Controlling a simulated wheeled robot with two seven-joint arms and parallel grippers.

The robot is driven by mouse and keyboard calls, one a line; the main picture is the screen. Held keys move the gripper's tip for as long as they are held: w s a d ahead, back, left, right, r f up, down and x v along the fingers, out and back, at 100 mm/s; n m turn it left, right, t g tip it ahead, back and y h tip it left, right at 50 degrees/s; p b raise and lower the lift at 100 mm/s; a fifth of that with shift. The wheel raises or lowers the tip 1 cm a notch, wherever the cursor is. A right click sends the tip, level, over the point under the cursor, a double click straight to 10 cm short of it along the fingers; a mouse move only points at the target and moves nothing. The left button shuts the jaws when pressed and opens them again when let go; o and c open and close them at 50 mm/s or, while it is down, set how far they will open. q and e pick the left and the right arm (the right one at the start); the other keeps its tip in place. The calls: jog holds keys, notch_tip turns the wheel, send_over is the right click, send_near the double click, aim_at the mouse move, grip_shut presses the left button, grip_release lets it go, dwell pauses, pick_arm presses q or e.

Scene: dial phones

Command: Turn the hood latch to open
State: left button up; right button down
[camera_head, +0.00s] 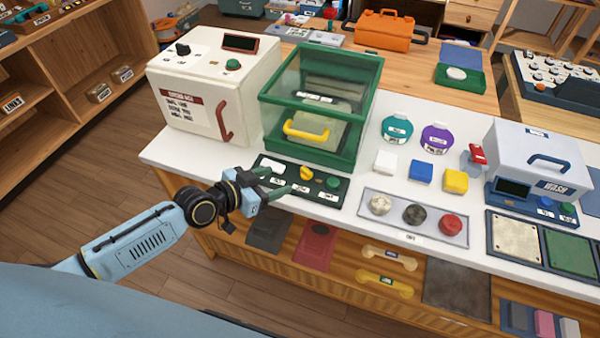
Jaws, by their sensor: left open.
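A clear hood with a green frame (362,69) stands on the white table, with a yellow handle (306,132) at its front. The labels are too small to read, so I cannot tell which is the latch. My left gripper (276,181) is open over the panel's left end and hides part of it. It looks apart from the visible knobs. My right gripper is not in view.
A white box with a red handle (225,121) stands left of the hood. Right of the panel are a tray of round knobs (412,240), coloured blocks (421,172) and a wash machine (541,157). The table's front edge runs under my left gripper.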

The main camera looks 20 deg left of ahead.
aim_at(305, 171)
pick_arm(q)
jog(key=b+x, duration=0.1)
jog(key=x, duration=0.8)
jog(key=shift+w+d+f, duration=0.15)
jog(key=shift+w+d, duration=0.05)
jog(key=shift+w, duration=0.05)
jog(key=c, duration=1)
